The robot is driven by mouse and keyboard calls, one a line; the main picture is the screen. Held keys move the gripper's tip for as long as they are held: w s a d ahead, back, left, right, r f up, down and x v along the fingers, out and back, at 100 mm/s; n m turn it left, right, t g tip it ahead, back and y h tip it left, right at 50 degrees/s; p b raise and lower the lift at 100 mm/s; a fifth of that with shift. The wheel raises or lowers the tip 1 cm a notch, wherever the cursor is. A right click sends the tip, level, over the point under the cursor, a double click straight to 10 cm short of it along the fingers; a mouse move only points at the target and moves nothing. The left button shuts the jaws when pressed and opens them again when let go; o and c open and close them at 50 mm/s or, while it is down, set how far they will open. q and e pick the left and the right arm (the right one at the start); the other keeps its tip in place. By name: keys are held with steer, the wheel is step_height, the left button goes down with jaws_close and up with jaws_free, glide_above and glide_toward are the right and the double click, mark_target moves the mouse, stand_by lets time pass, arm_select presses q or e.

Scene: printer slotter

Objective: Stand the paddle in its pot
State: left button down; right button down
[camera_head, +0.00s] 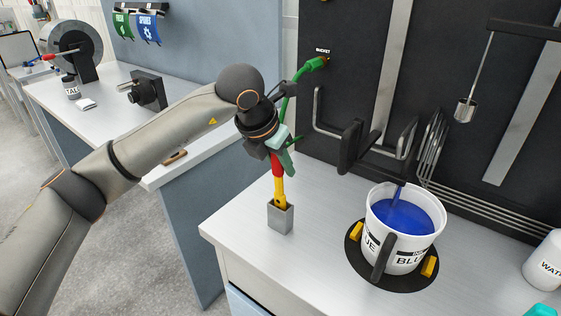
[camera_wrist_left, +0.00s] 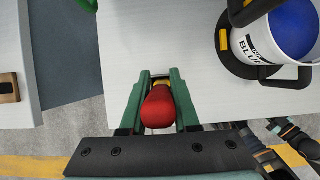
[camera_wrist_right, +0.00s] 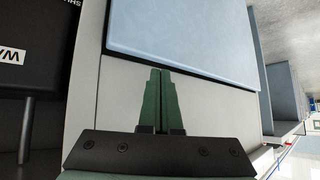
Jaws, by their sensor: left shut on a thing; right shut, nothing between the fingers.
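The paddle (camera_head: 279,188) has a red upper part and a yellow lower part. It is upright, with its lower end inside the small square grey metal pot (camera_head: 280,218) near the counter's front left. My left gripper (camera_head: 277,155) is above the pot and shut on the paddle's red end. In the left wrist view the red end (camera_wrist_left: 158,106) sits between the green fingers, with a bit of yellow beyond it. The paddle's lowest part is hidden by the pot. My right gripper (camera_wrist_right: 160,75) is shut and empty, in front of a pale panel in the right wrist view.
A white bucket of blue liquid (camera_head: 408,222) stands on a black round base (camera_head: 355,258) with yellow blocks, right of the pot. A green nozzle (camera_head: 313,65), hooks and a whisk (camera_head: 432,145) are on the black back panel. Counter between pot and bucket is clear.

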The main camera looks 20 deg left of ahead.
arm_select(q)
steer(key=shift+f, duration=0.3)
steer(key=c, duration=0.6)
jaws_free()
arm_select(e)
steer(key=shift+w+a+r, duration=0.1)
steer(key=shift+w+a, duration=0.2)
arm_select(q)
steer(key=shift+r, duration=0.1)
steer(key=shift+s+r, duration=0.15)
steer(key=shift+r, duration=0.2)
steer(key=v, duration=1.1)
steer(key=shift+s+a+r, duration=0.15)
steer(key=shift+s+r, duration=0.1)
arm_select(e)
steer(key=shift+w, duration=0.1)
